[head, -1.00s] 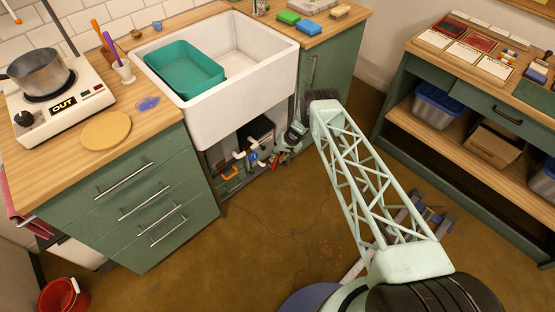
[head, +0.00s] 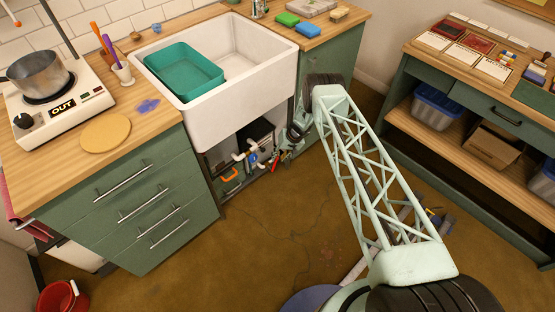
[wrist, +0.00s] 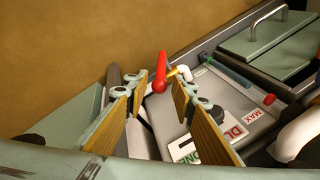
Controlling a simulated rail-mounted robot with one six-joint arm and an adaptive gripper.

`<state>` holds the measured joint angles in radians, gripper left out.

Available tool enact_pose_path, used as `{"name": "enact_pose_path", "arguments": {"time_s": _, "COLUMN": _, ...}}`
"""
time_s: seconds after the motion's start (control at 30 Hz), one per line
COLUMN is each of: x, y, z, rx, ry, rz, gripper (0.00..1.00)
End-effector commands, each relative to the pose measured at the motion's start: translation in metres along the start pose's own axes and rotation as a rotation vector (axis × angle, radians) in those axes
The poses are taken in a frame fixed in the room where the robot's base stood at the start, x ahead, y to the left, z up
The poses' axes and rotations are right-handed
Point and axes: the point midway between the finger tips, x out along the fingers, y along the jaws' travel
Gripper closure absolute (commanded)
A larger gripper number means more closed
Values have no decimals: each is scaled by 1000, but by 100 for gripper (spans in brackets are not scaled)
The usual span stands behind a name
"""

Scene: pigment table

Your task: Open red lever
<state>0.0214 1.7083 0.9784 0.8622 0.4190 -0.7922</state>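The red lever (wrist: 161,70) stands up in the wrist view, beyond and between the fingertips of my gripper (wrist: 152,92). It sits by a small brass-coloured fitting at the edge of a grey box (wrist: 205,105). My gripper is open, with two wood-faced fingers apart and nothing held between them. In the head view my wrist is low under the sink, and a small red piece (head: 275,161) shows there, probably the lever. The fingertips are too small to make out in that view.
White pipes (head: 246,154) and an orange handle (head: 231,174) are under the white sink (head: 245,105). In the wrist view a white pipe (wrist: 298,138) is at right and a green drawer front (wrist: 268,38) is behind. Open brown floor (head: 270,230) lies in front.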

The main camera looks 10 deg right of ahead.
Motion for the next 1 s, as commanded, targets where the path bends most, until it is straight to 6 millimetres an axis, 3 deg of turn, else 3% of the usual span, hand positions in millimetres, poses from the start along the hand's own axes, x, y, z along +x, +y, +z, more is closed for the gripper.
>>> {"name": "enact_pose_path", "arguments": {"time_s": 0.6, "x": -56, "y": 2, "z": 0, "rx": 1, "ry": 0, "rz": 1, "gripper": 76}}
{"name": "enact_pose_path", "arguments": {"time_s": 1.0, "x": -75, "y": 2, "z": 0, "rx": 2, "ry": 0, "rz": 1, "gripper": 76}}
